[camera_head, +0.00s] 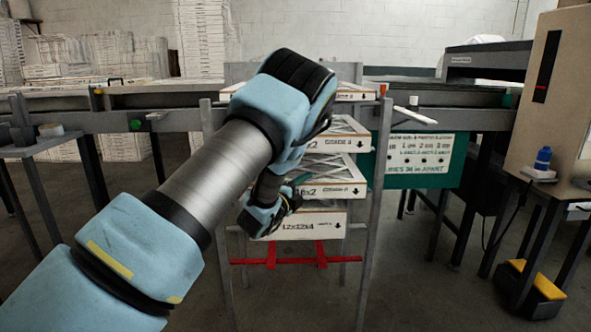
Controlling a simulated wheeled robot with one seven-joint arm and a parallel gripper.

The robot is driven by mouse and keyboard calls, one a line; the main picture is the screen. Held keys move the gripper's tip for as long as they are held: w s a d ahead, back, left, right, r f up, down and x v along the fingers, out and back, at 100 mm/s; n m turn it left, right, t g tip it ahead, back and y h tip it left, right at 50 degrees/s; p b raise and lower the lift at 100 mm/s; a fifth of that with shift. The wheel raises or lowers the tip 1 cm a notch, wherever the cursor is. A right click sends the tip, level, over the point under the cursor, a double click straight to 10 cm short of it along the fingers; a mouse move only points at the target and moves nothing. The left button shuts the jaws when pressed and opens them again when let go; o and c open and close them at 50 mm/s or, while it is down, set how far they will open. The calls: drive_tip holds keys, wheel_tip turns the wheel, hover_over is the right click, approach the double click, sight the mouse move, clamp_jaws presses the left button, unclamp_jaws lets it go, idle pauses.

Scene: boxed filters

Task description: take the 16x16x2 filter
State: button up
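A rack holds boxed filters stacked one above another. A filter box (338,191) partly reading "16x2" lies second from the bottom; my arm hides the left part of its label, so its full size cannot be read. The box below it reads 12x12x4 (312,226). Two more filters, with a label I cannot read clearly (338,141) and a top one (352,92), lie above. My arm crosses in front of the rack. Its end (268,214) is at the left of the lower boxes; its fingers cannot be made out, nor whether it touches a box.
Grey rack posts (375,210) stand beside the boxes, with a red bar (275,261) below. A green sign (420,160) hangs at the right. The floor in front is open.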

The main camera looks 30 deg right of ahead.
clamp_jaws()
idle(0.3)
